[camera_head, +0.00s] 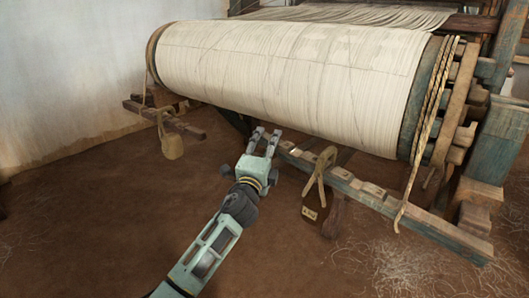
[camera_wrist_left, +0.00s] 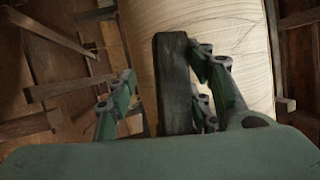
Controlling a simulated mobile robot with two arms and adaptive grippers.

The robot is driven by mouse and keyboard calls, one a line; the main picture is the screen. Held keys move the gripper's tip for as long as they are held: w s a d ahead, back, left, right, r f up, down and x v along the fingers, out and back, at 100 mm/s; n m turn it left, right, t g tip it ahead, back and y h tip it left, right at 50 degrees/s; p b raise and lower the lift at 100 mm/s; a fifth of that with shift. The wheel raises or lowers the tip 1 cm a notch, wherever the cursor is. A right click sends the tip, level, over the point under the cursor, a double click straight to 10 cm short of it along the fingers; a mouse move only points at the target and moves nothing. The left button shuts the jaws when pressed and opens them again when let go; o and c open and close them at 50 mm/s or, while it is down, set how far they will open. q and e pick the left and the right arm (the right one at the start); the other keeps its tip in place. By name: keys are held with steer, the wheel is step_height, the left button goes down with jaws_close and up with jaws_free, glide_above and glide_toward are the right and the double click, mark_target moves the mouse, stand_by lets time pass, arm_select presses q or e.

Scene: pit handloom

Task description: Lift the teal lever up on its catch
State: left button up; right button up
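My left gripper (camera_head: 266,133) reaches in from below, its fingers apart, under the big cloth roll in the head view. In the left wrist view a dark, weathered teal-grey bar (camera_wrist_left: 173,85), which looks like the lever, stands upright between the fingers. It is close to the right-hand finger, with a wider gap to the left-hand one; I cannot tell whether it touches. The fingers are not closed on it. Its lower end is hidden by the gripper body. In the head view I cannot clearly make out the lever or its catch. My right gripper is not in view.
The cream cloth roll (camera_head: 290,80) hangs just above the gripper. A notched wooden beam (camera_head: 385,200) runs to the right, with a rope-hung weight (camera_head: 319,182) near the gripper. Another weight (camera_head: 172,147) hangs at left. The earthen floor (camera_head: 90,225) at front left is clear.

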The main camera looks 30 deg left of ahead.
arm_select(q)
steer(key=v, duration=1.1)
steer(key=shift+s+f, duration=0.15)
steer(key=shift+s, duration=0.2)
steer(key=shift+d, duration=0.15)
